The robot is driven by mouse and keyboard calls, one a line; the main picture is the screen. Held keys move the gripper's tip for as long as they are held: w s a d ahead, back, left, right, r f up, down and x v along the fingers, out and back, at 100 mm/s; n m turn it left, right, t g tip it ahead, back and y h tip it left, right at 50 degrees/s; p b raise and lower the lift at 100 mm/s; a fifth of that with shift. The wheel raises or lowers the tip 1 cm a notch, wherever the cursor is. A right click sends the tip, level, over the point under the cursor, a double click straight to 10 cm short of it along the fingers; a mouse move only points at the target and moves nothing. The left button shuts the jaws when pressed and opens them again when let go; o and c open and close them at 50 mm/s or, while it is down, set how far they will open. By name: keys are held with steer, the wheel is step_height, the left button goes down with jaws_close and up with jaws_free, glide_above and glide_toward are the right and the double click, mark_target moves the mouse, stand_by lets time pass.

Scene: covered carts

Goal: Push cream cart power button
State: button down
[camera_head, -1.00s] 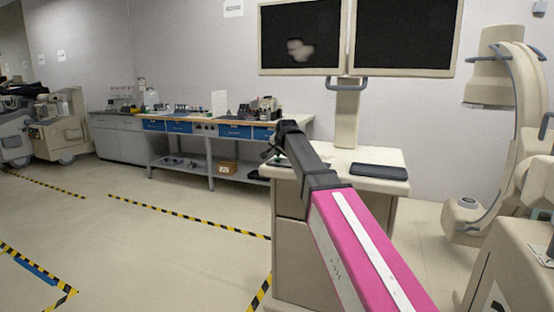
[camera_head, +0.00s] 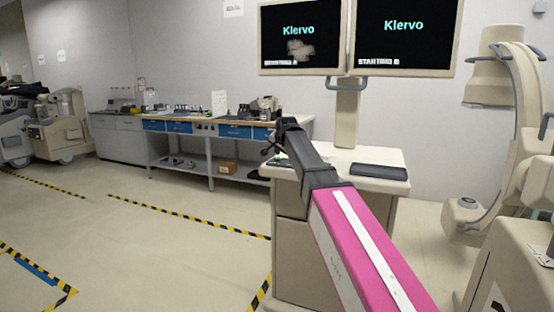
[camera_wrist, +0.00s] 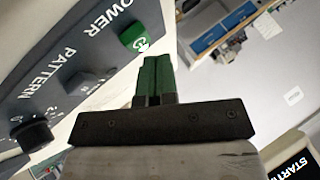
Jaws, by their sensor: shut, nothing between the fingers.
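The cream cart (camera_head: 296,245) stands in front of me, with two monitors (camera_head: 300,38) above it on a post. Both screens show "Klervo" and a "STARTING" line. In the wrist view, the green power button (camera_wrist: 134,34) sits on the cart's dark panel (camera_wrist: 62,78), by the word POWER. My gripper (camera_wrist: 155,60) is shut and empty, its green fingertips just beside the button in the picture. I cannot tell whether they touch it. In the head view, my gripper (camera_head: 270,149) is small and dark at the cart's left edge.
Black knobs (camera_wrist: 34,133) are on the same panel. A keyboard (camera_head: 379,172) lies on the cart top. A C-shaped machine (camera_head: 510,130) stands at the right. A workbench (camera_head: 210,170) lines the back wall. The floor at left is open, with striped tape.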

mark_target(279, 158)
steer(key=shift+r, duration=0.15)
steer(key=shift+r, duration=2.9)
